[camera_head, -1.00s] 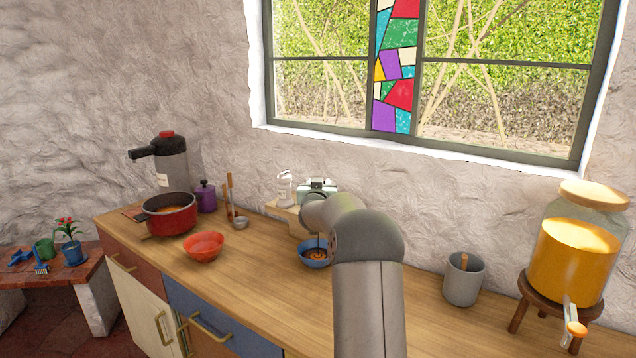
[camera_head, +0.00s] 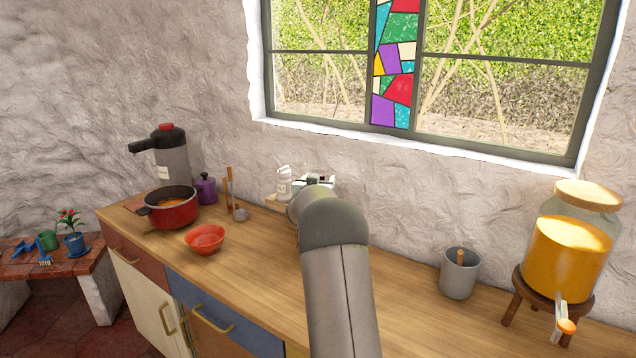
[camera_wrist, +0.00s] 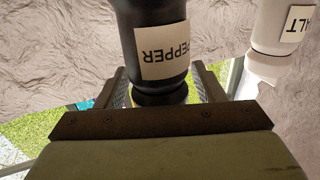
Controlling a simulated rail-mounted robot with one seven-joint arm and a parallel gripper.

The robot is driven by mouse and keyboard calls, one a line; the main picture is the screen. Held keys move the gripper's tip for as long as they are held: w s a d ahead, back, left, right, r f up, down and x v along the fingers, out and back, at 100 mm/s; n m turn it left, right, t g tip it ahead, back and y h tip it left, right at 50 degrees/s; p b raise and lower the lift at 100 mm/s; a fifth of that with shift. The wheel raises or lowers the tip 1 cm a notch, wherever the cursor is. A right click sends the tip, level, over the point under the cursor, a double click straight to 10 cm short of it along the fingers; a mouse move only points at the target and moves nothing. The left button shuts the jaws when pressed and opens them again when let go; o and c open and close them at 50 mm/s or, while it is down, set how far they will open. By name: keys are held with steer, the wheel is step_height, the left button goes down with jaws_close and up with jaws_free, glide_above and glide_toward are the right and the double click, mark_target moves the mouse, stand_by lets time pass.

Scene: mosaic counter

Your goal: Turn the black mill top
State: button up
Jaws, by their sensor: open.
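The black mill (camera_wrist: 155,50) fills the upper middle of the wrist view. Its "PEPPER" label appears upside down, and the body narrows to a dark neck lower in the picture. My gripper (camera_wrist: 160,75) is open, with one finger on each side of the neck. I cannot tell whether either finger touches it. The mill's lower-picture end is hidden behind my gripper. In the head view, my arm hides my gripper, and I cannot make out the black mill.
A white salt mill (camera_wrist: 282,35) stands close beside it, also visible in the head view (camera_head: 284,182). A red bowl (camera_head: 204,238), red pot (camera_head: 172,213), grey cup (camera_head: 457,280) and orange drink jar (camera_head: 566,255) stand on the wooden counter (camera_head: 265,270).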

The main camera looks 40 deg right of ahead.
steer(key=b+v, duration=0.3)
steer(key=v, duration=1.4)
steer(key=shift+s+b, duration=0.2)
steer(key=shift+b, duration=0.2)
steer(key=shift+a, duration=0.1)
